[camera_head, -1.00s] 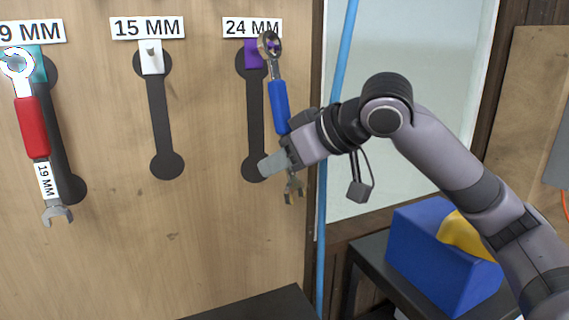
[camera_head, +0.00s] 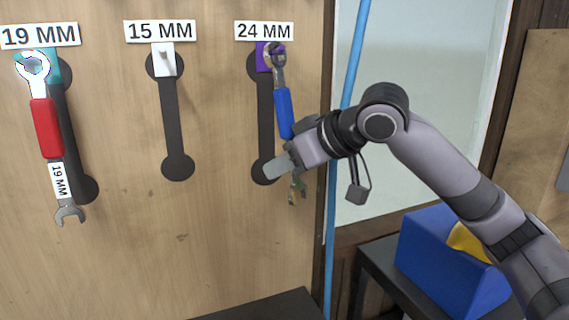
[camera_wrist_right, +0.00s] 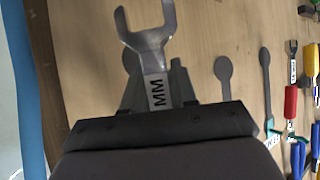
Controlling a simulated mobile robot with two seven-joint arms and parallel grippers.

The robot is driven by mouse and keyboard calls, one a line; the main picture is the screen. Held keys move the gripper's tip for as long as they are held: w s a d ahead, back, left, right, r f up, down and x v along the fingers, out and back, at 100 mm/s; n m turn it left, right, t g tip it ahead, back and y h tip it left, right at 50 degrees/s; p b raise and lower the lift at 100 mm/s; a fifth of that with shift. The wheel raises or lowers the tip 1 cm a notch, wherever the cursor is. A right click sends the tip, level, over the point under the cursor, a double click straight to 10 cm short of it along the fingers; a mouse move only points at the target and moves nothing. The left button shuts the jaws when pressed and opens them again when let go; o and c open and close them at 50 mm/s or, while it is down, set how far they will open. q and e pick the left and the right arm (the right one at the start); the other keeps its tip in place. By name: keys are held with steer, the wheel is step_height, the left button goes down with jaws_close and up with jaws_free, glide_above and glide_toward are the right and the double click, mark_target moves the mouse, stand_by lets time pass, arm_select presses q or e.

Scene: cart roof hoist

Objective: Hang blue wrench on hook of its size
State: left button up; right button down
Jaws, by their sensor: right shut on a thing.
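The blue wrench (camera_head: 284,112) hangs upright in front of the 24 MM place, its ring end over the purple hook (camera_head: 263,60). I cannot tell whether the ring is around the hook or only in front of it. My right gripper (camera_head: 284,168) is shut on the wrench's lower shaft. In the right wrist view the wrench's open-jaw end (camera_wrist_right: 149,38) sticks out beyond the fingers, and its label shows only "MM"; the size number is hidden. The 24 MM label (camera_head: 264,31) is above the purple hook. My left gripper is not in view.
The red 19 MM wrench (camera_head: 46,128) hangs at the left under the 19 MM label (camera_head: 40,36). The white 15 MM hook (camera_head: 165,60) is bare. A blue pole (camera_head: 345,90) stands just right of the board. A blue box (camera_head: 440,262) sits at the lower right.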

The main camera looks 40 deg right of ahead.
steer(key=c, duration=0.8)
jaws_free()
steer(key=v, duration=0.7)
steer(key=shift+s+r+b, duration=0.1)
steer(key=shift+b, duration=0.3)
